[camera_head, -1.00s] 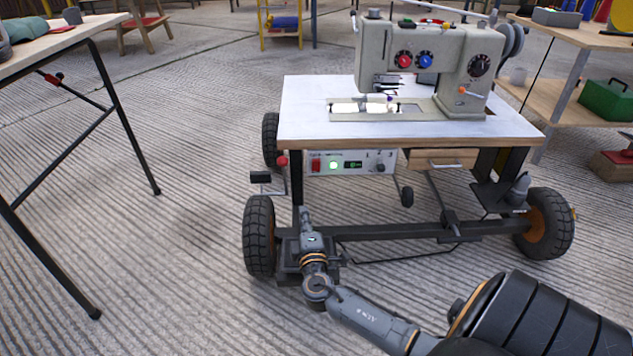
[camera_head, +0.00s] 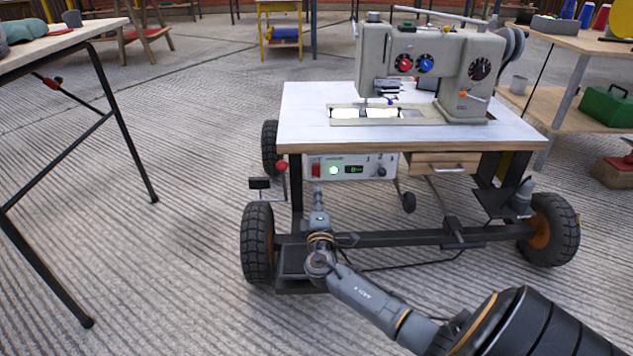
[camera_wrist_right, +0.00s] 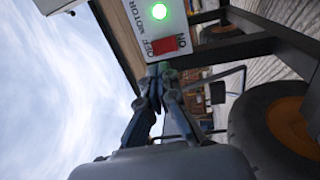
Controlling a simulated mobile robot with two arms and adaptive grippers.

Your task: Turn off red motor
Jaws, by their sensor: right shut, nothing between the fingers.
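The red motor switch (camera_head: 315,168) is on the left of the white control panel (camera_head: 345,178) under the sewing table. A lit green lamp (camera_head: 333,170) is beside it. The wrist view shows the red switch (camera_wrist_right: 163,46) between OFF and ON labels, with the green lamp (camera_wrist_right: 159,11) glowing. My right gripper (camera_head: 317,190) is shut and empty, its tips just below the switch in the head view. In the wrist view the closed fingertips (camera_wrist_right: 158,72) are close to the switch's edge; I cannot tell whether they touch. My left gripper is not in view.
A sewing machine (camera_head: 430,70) stands on the white tabletop (camera_head: 305,110). A drawer (camera_head: 443,161) is right of the panel. Wheels (camera_head: 257,240) and a frame bar are below. Another table (camera_head: 60,40) is at left; a shelf with a green box (camera_head: 607,107) is at right.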

